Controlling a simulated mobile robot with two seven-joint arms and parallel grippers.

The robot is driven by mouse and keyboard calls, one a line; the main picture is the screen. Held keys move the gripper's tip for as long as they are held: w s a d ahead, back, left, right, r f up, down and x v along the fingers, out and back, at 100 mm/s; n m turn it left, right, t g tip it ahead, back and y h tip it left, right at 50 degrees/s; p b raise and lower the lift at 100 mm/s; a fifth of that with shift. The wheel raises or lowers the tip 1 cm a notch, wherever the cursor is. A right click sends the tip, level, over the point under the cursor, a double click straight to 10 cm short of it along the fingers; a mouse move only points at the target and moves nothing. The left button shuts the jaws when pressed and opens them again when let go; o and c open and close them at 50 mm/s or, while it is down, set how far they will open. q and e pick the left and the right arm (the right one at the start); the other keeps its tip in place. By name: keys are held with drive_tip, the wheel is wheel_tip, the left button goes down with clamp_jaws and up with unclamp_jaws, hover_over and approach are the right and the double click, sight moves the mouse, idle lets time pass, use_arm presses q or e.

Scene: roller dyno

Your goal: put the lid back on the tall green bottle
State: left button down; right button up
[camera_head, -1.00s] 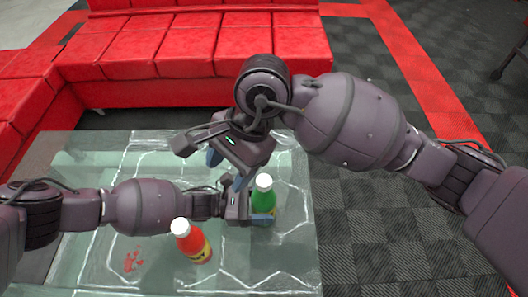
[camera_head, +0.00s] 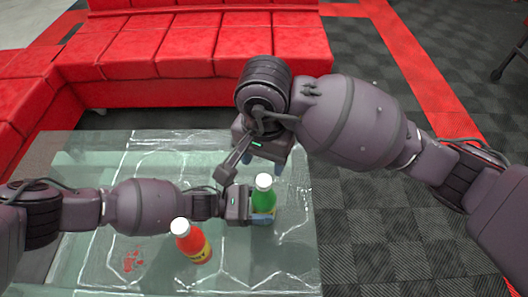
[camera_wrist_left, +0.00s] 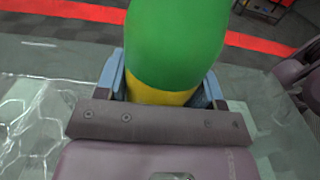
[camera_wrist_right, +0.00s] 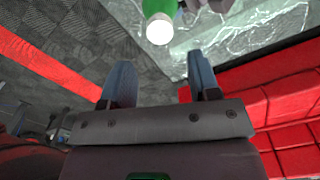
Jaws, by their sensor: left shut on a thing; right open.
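My right gripper (camera_head: 262,164) is open and empty, just behind the lid in the head view. In the right wrist view the lid (camera_wrist_right: 159,29) is beyond the open fingers (camera_wrist_right: 158,82), apart from them.
A red bottle (camera_head: 193,246) with a white top stands on the glass table (camera_head: 110,160), in front of my left gripper. A red sofa (camera_head: 190,50) is behind the table. Dark tiled floor (camera_head: 350,240) lies to the right of the table.

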sight(264, 180)
drive_tip(key=shift+f, duration=3.5)
drive_tip(key=c, duration=0.9)
drive_tip(key=shift+m, duration=0.9)
drive_tip(key=shift+c, duration=0.3)
drive_tip(key=o, duration=1.1)
drive_tip(key=shift+r, duration=0.1)
wheel_tip(264, 180, up, 12)
drive_tip(key=shift+f, duration=0.1)
